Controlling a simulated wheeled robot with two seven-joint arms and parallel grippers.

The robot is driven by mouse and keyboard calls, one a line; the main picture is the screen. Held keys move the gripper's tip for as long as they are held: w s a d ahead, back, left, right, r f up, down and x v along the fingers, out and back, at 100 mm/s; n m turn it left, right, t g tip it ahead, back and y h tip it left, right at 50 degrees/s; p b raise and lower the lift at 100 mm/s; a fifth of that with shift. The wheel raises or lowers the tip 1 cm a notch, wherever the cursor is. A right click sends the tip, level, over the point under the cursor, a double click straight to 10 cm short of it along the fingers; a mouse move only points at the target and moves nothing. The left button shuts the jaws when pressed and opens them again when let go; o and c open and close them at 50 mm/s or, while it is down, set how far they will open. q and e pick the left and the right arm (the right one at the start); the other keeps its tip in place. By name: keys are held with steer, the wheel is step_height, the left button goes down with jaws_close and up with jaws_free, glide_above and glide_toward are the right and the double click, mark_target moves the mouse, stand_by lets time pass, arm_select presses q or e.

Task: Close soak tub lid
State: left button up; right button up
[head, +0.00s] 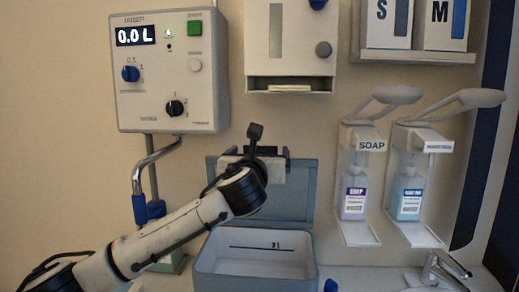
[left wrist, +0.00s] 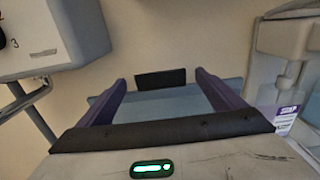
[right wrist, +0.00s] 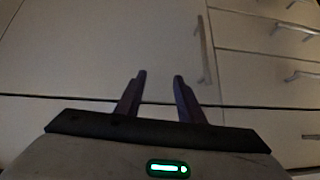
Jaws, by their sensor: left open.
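The soak tub (head: 256,286) is a pale grey-blue box at the bottom middle of the head view, with a line marked inside. Its blue-grey lid (head: 290,202) stands raised at the tub's back, against the wall. My left gripper (head: 256,154) is open in front of the lid's upper part and hides some of it. In the left wrist view the lid (left wrist: 172,103) shows between the spread fingers, with a black bar (left wrist: 160,79) by its top edge. Contact cannot be told. My right gripper (right wrist: 160,78) is open and empty, outside the head view.
A control box (head: 170,70) reading 0.0 L hangs at the upper left, with a pipe below. Soap (head: 354,200) and a second dispenser (head: 408,202) are right of the tub, above a tap (head: 440,270). My right wrist faces cabinet fronts (right wrist: 100,45).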

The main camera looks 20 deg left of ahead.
arm_select(q)
steer(key=shift+w+a, duration=0.15)
steer(key=shift+w, duration=0.65)
arm_select(e)
steer(key=shift+w+r, duration=0.3)
steer(key=shift+w, duration=0.1)
